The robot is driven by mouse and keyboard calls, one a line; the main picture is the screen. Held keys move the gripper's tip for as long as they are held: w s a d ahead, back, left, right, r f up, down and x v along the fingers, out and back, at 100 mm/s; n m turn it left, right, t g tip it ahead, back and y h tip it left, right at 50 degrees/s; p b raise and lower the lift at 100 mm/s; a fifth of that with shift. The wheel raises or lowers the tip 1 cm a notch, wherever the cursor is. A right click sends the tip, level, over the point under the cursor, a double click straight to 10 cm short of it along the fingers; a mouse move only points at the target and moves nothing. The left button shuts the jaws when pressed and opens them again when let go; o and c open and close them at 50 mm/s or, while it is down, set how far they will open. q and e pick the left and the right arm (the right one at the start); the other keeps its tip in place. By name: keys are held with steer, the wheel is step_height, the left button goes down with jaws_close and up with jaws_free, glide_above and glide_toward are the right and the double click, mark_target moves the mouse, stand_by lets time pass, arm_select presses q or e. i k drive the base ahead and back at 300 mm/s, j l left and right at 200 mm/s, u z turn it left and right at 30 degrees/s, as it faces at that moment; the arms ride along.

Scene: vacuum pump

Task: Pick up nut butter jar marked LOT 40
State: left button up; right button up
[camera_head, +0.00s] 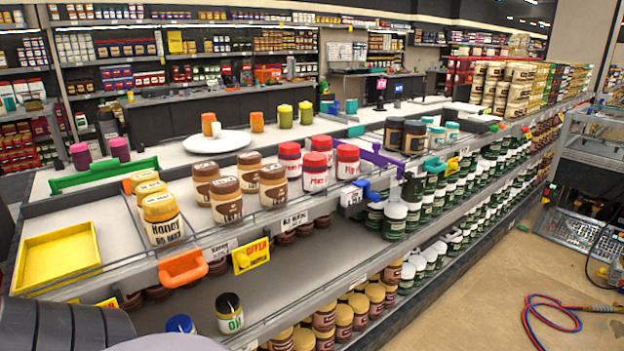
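Several jars with brown lids and brown-and-cream labels stand upright in a group on the upper shelf, left of centre; they look like the nut butter jars. The front one (226,203) has large dark lettering. Behind it are another at left (205,180), one at back (249,172) and one at right (272,187). The lettering is too small to tell which is marked LOT 40. Neither of my grippers shows in the head view. A dark grey rounded part at the bottom left corner may be mine.
Yellow-lidded honey jars (162,219) stand left of the group, red-lidded jars (316,172) right. A yellow tray (92,246) lies at far left. An orange clip (183,268) and yellow tag (251,256) sit on the shelf's front edge. A dark-lidded oil jar (229,315) stands lower.

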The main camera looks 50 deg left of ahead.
mark_target(272, 178)
steer(key=i+l+u, duration=0.2)
steer(key=i, duration=0.95)
steer(key=i+u, duration=0.5)
steer(key=i, duration=0.6)
steer(key=i+j+z, duration=0.15)
steer(key=i+z, duration=0.45)
steer(key=z, duration=6.25)
